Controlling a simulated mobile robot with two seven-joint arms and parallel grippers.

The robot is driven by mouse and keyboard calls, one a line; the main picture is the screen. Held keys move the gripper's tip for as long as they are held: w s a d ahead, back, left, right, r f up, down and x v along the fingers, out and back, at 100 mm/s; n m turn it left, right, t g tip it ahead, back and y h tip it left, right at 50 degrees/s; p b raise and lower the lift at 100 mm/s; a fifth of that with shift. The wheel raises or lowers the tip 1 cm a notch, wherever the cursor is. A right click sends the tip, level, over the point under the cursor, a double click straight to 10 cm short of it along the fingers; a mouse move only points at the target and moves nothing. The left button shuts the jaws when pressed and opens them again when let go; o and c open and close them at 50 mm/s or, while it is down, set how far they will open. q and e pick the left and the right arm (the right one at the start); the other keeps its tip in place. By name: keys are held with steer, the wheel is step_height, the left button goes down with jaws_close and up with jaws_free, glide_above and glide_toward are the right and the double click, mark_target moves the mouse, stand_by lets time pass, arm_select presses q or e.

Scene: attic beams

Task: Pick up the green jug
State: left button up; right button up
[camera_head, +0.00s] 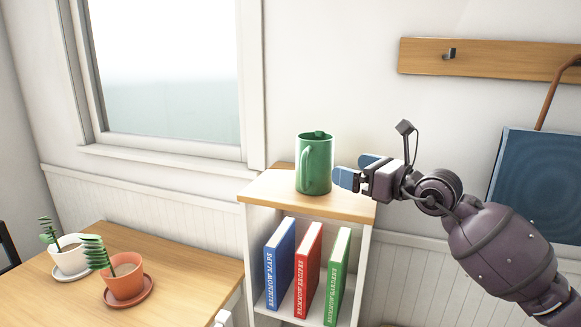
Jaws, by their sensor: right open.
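The green jug (321,172) stands upright on the wooden top of a small white bookcase (283,196). Its handle faces the front left. The fingers are open and hold nothing. A narrow gap shows between the fingertips and the jug. My left gripper is not in view.
Blue (280,262), red (307,268) and green (338,275) books stand on the shelf below. A wooden table (185,277) with two potted plants is at left. A hook rail (490,59) and a blue bag (540,185) are on the right wall.

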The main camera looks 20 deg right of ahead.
mark_target(316, 158)
steer(key=shift+w+a+r, duration=0.2)
steer(key=shift+w+a, duration=0.05)
steer(key=shift+w, duration=0.25)
steer(key=shift+x, duration=4.55)
steer(key=shift+s+a, duration=0.15)
steer(key=c, duration=1.1)
